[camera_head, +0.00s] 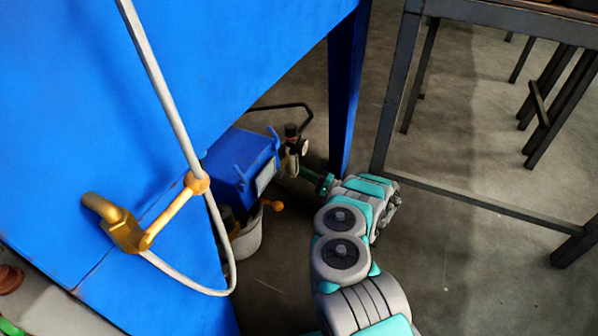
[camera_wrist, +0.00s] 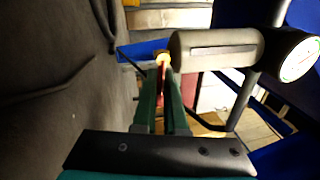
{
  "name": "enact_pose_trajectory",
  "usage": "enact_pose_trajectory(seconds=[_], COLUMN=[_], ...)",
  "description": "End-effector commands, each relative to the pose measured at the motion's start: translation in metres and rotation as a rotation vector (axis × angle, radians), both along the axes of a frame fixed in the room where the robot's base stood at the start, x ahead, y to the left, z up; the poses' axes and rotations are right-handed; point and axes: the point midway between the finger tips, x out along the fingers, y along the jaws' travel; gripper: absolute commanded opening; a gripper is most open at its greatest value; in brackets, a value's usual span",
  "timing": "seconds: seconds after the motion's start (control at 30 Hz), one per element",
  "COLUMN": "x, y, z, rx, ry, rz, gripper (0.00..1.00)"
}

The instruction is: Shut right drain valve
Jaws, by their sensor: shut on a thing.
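My gripper (camera_wrist: 164,90) points away from the wrist camera, its two green fingers close together around a thin red handle with an orange-yellow end (camera_wrist: 162,60). I take this to be the drain valve's handle; its body is mostly hidden. In the head view my gripper (camera_head: 300,172) reaches to the right side of the blue box (camera_head: 238,163), under the big blue machine. The fingertips are small there and the grasped part is not clear. An orange knob (camera_head: 275,205) shows lower, at the front of the box, apart from my gripper.
A grey cylinder with a round gauge (camera_wrist: 300,60) sits close right of my fingers. A blue machine leg (camera_head: 345,90) stands just behind my gripper. A whitish bucket (camera_head: 246,238) is below the box. A dark metal table frame (camera_head: 480,203) stands right; floor between is clear.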

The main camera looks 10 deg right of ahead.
Motion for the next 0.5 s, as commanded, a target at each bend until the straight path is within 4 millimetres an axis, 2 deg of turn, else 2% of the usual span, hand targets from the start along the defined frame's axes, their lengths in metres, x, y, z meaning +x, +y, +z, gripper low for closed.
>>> enact_pose_trajectory(seconds=[0.3, 0.33, 0.5], x=[-0.0004, -0.0004, -0.0003], y=[0.0004, 0.0004, 0.0004], z=[-0.0003, -0.0003, -0.0002], rx=[0.0, 0.0, 0.0], ry=[0.0, 0.0, 0.0], rz=[0.002, 0.002, 0.001], gripper=[0.0, 0.1, 0.29])
